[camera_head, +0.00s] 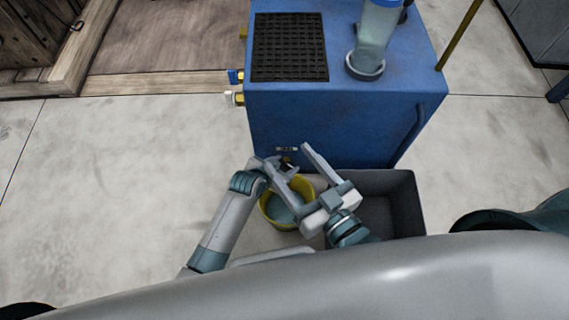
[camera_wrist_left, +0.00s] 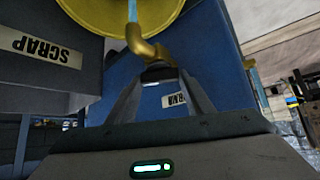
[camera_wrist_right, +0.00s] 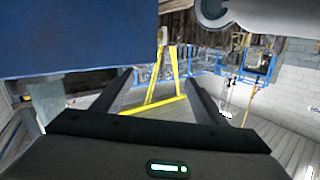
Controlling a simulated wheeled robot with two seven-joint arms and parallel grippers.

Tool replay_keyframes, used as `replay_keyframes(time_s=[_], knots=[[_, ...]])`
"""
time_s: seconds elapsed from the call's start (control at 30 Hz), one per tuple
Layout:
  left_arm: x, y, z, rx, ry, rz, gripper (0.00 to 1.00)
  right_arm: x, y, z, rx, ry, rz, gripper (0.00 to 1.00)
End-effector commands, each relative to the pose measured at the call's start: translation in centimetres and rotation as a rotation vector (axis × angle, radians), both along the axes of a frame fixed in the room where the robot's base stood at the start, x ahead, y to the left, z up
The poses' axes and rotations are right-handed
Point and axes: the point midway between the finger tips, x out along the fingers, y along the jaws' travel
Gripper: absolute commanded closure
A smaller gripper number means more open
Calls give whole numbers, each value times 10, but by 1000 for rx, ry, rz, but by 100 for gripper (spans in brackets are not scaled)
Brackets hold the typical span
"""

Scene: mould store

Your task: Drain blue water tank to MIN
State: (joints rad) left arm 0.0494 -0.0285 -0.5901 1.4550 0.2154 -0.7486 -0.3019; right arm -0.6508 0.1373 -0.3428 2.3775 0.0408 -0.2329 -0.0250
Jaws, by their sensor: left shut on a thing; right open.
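The blue water tank (camera_head: 340,120) stands ahead, with a clear sight tube (camera_head: 375,40) on top; its level marks are unreadable. My left gripper (camera_wrist_left: 160,72) is shut on the handle of the brass drain tap (camera_wrist_left: 143,46) low on the tank's front. A bluish stream (camera_wrist_left: 132,10) runs from the spout into a yellow bucket (camera_head: 264,208), which also shows in the left wrist view (camera_wrist_left: 90,14). Bluish water (camera_head: 284,208) lies in the bucket. My right gripper (camera_wrist_right: 160,85) is open and empty, close to the tank front and partly over the bucket in the head view.
A grey scrap bin (camera_head: 407,200) stands right of the bucket, against the tank. Small blue and white handled valves (camera_head: 235,77) stick out on the tank's left. The floor left is clear. A yellow frame (camera_wrist_right: 165,80) stands farther off in the right wrist view.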

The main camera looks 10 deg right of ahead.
Motion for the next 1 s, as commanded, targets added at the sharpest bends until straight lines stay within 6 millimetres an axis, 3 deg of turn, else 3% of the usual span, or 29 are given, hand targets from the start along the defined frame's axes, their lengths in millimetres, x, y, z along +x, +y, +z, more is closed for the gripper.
replay_keyframes(time_s=[0.2,0.23,0.3,0.77,1.0], knots=[[0,-1,1,-2,-1,1,76,0,0,0,0,-1,0,34],[0,-1,1,-2,-1,1,46,0,0,0,1,-2,0,34],[0,-1,1,-2,0,1,34,0,0,0,1,-2,0,34],[-1,2,3,-1,-1,1,34,0,0,0,-1,8,1,34],[-9,10,15,-1,-1,1,34,-2,-6,-21,-38,119,1,34]])
